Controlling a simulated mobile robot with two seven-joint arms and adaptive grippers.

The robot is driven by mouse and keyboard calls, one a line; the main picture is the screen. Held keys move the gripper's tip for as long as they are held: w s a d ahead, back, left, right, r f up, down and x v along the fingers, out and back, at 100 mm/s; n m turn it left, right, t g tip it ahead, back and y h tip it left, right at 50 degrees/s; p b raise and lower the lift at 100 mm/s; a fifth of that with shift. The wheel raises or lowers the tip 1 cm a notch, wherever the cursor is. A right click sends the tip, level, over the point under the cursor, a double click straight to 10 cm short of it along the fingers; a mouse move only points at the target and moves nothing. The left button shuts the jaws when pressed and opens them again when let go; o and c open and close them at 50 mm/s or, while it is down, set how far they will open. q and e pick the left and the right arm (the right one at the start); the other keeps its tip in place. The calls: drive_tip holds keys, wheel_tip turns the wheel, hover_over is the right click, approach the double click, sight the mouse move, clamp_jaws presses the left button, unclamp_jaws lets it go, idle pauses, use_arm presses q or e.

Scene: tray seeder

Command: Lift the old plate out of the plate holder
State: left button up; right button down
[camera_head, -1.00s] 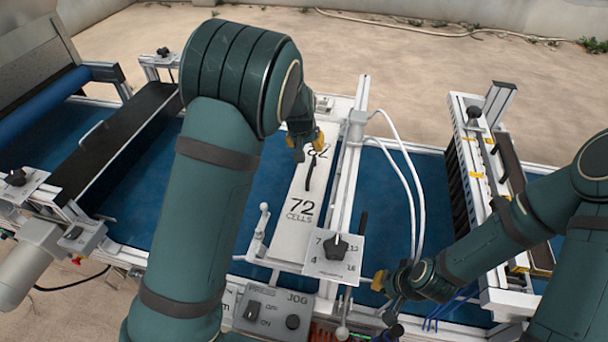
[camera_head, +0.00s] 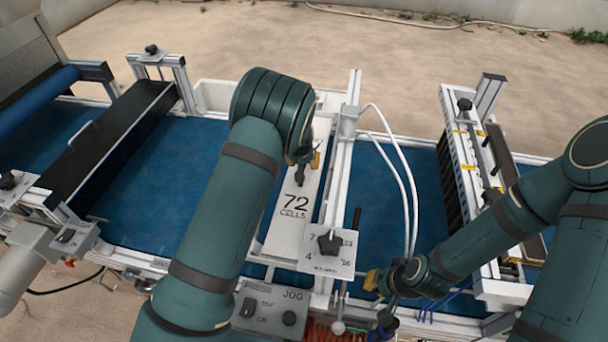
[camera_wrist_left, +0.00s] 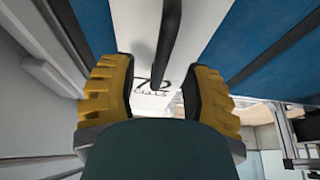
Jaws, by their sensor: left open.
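The white plate marked "72 CELLS" (camera_head: 284,232) lies in the plate holder on the machine, partly covered by my left arm. My left gripper (camera_head: 306,166), with yellow-backed fingers, is above the plate at its dark handle. In the left wrist view the gripper (camera_wrist_left: 160,95) is open, its fingers to either side of the "72" lettering. The dark curved handle (camera_wrist_left: 169,38) shows ahead, in line with the gap; whether it is between the fingers I cannot tell. My right gripper (camera_head: 379,284) is near the machine's front edge, away from the plate; its jaws are unclear.
A square dial panel with a black knob (camera_head: 330,243) stands beside the plate's near end. White hoses (camera_head: 405,185) arch to the right of the holder. A control box marked JOG (camera_head: 270,309) is in front. Blue belt (camera_head: 155,200) runs either side.

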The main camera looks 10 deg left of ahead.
use_arm(q)
drive_tip(key=shift+x, duration=1.2)
clamp_jaws()
drive_tip(key=shift+r, duration=0.2)
